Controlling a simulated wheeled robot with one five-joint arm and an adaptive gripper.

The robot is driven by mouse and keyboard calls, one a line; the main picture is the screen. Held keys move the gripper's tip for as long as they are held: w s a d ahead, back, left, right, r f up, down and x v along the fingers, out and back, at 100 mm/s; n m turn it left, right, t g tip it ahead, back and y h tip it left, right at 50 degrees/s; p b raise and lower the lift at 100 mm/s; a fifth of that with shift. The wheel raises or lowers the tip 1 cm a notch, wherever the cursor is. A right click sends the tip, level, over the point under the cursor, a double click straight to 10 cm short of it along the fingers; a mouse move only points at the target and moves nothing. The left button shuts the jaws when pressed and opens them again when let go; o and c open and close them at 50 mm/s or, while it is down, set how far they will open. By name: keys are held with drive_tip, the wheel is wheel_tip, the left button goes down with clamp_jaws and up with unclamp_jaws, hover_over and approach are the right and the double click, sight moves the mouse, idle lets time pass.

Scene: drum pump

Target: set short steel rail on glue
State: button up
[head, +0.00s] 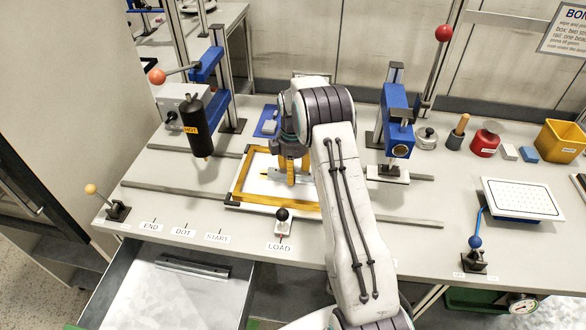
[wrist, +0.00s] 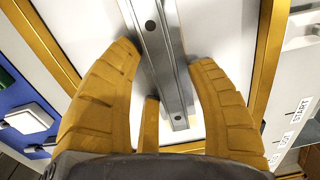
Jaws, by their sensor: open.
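A steel rail (wrist: 157,60) with dark holes shows in the wrist view, lying over a white panel (wrist: 85,25). My gripper (wrist: 165,58) is open, with one yellow finger on each side of the rail and visible gaps to it. In the head view my gripper (head: 290,178) points down inside a yellow frame (head: 238,180), and part of the grey rail (head: 272,173) shows beside the fingers. I cannot make out any glue on the panel.
A black cylinder marked HOT (head: 196,125) hangs left of the frame. A blue press (head: 397,115) stands at right. A black-knobbed lever (head: 282,222) stands at the front near LOAD. A white dotted board (head: 521,198) and a yellow bin (head: 560,141) lie further right.

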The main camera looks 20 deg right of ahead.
wheel_tip(320, 180, up, 11)
drive_tip(key=b, duration=0.4)
drive_tip(key=s+a+r+m+t, duration=0.1)
drive_tip(key=s+a+r+m, duration=0.25)
drive_tip(key=s+r, duration=0.4)
drive_tip(key=s+a+m+t, duration=0.1)
drive_tip(key=s+a+m, duration=0.3)
drive_tip(key=s, duration=0.8)
drive_tip(key=s+a+m+t, duration=0.2)
drive_tip(key=s+a+m, duration=0.1)
drive_tip(key=s, duration=1)
drive_tip(key=shift+s+a+f+m, duration=0.3)
drive_tip(key=shift+a+f+m, duration=0.05)
drive_tip(key=shift+a, duration=0.15)
drive_tip(key=shift+a, duration=0.15)
